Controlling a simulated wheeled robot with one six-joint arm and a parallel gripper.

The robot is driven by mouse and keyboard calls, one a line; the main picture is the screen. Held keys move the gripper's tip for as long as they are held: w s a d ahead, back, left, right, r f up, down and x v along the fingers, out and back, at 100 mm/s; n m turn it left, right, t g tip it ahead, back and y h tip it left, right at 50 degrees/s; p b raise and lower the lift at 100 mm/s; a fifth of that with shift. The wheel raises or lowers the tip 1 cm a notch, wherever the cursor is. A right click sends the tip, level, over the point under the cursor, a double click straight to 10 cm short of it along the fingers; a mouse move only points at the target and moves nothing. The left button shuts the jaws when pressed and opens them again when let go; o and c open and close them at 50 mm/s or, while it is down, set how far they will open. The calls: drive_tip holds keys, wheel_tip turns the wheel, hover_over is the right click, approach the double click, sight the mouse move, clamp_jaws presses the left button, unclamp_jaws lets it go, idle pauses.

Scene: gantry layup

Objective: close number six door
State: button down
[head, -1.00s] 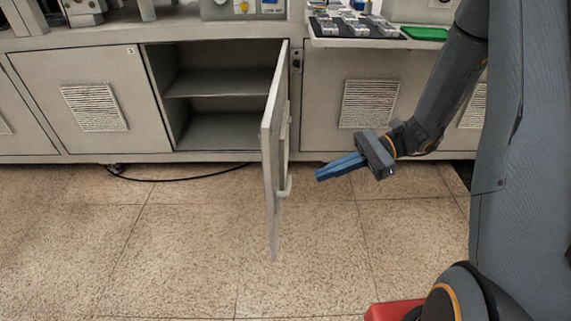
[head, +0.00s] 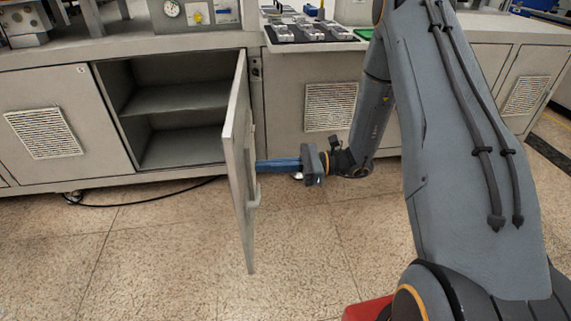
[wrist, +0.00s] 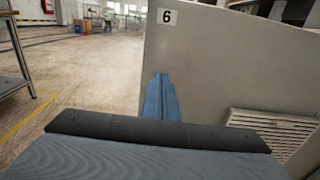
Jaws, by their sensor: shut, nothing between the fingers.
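The number six door (head: 238,165) stands wide open, swung out from the cabinet and seen nearly edge-on in the head view. In the wrist view its pale outer face (wrist: 225,75) fills the right side, with the label 6 (wrist: 167,16) near its top and a louvred vent (wrist: 275,130) lower down. My gripper (head: 259,166) is shut and empty, its blue fingers pointing left at the door's outer side. The fingertips also show in the wrist view (wrist: 158,80), at or very close to the door; I cannot tell whether they touch.
The open cabinet (head: 175,98) has a shelf and looks empty. A tray of metal parts (head: 312,32) lies on the worktop above. A black cable (head: 150,201) runs along the floor below the cabinet. The floor in front (head: 140,260) is clear.

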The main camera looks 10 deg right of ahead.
sight(238, 167)
drive_tip(key=shift+w+a, duration=0.15)
drive_tip(key=shift+a, duration=0.95)
drive_tip(key=shift+w+a, duration=0.15)
drive_tip(key=shift+a, duration=0.95)
